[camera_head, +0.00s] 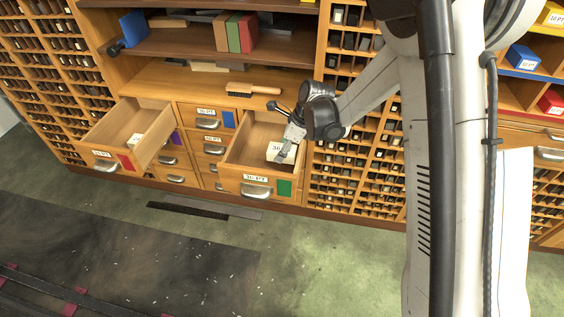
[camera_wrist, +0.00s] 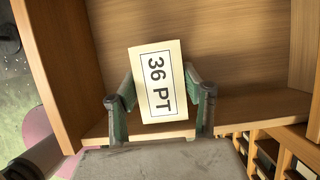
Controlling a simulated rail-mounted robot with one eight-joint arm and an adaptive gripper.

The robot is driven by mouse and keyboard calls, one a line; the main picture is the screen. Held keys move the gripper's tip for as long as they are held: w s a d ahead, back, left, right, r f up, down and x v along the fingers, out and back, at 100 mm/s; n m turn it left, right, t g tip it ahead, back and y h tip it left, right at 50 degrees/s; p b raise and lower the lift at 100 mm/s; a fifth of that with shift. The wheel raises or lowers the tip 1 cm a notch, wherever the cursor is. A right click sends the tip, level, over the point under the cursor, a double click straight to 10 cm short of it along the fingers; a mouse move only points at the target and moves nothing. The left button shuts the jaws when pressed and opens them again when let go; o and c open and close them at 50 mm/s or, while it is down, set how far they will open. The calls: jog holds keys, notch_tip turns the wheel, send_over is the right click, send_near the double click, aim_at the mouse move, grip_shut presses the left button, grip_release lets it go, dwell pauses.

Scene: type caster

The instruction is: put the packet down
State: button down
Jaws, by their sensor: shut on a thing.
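The packet (camera_head: 273,151) is a cream block with a label; in the wrist view the packet (camera_wrist: 157,65) reads "36 PT". My gripper (camera_head: 287,152) is shut on it, with one green-grey finger on each side in the wrist view (camera_wrist: 163,105). The packet is inside the outline of the open drawer (camera_head: 257,179) with a green tag and a label that looks like "36 PT". Bare wooden drawer floor shows around the packet. I cannot tell whether the packet touches the floor.
Another open drawer (camera_head: 152,151), with a red tag, stands to the left and holds a small pale packet (camera_head: 135,140). Shut drawers (camera_head: 209,139) lie between them. A brush (camera_head: 252,88) lies on the counter above. Pigeonhole racks (camera_head: 352,180) stand to the right.

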aim_at(282, 167)
jog(key=shift+f+b, duration=0.65)
jog(key=shift+f, duration=1.6)
jog(key=shift+f, duration=0.2)
jog(key=c, duration=1)
grip_release()
jog(key=shift+o, duration=0.2)
jog(key=shift+r, duration=0.1)
